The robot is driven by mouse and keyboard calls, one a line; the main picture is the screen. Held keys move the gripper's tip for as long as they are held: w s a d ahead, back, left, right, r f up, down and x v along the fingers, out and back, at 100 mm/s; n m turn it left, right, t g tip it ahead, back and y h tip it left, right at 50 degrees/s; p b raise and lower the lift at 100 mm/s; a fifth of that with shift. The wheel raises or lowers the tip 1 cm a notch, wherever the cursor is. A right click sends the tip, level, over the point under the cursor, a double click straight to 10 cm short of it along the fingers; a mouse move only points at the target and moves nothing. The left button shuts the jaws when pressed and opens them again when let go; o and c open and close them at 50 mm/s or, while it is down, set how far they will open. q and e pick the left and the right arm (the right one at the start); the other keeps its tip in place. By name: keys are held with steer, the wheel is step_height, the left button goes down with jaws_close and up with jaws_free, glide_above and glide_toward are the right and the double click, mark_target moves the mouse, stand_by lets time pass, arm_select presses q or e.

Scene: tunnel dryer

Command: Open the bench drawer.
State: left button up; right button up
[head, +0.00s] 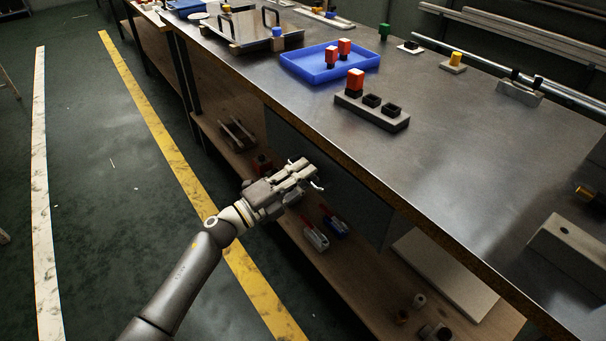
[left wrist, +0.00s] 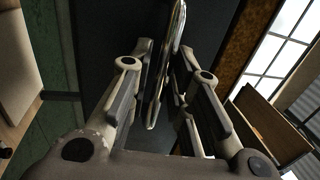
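The bench drawer (head: 355,202) is a dark grey front under the edge of the metal-topped bench; it looks closed. In the left wrist view its dark front (left wrist: 105,30) fills the upper middle. A shiny metal bar handle (left wrist: 166,75) runs between the two fingers of my left gripper. My left gripper (head: 303,176) is at the drawer front in the head view. Its fingers (left wrist: 166,80) are apart, one on each side of the handle, with gaps visible. In the head view the handle is mostly hidden by the gripper. My right gripper is not in view.
On the bench top (head: 450,150) are a blue tray (head: 305,69) with red-topped pieces and a grey block (head: 373,109) with sockets. A lower wooden shelf (head: 290,235) holds clamps and small parts. The floor left of the bench is clear, with a yellow line (head: 170,150).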

arm_select(q)
steer(key=shift+d, duration=0.1)
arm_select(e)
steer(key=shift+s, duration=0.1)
arm_select(q)
jaws_close()
steer(key=r+p+v, duration=0.1)
steer(key=r+v, duration=0.2)
steer(key=v, duration=1.2)
steer(key=a+r+p+v, duration=0.1)
steer(key=r+p+v, duration=0.1)
steer(key=v, duration=1.3)
steer(key=shift+s+r, duration=0.35)
steer(key=shift+s, duration=0.1)
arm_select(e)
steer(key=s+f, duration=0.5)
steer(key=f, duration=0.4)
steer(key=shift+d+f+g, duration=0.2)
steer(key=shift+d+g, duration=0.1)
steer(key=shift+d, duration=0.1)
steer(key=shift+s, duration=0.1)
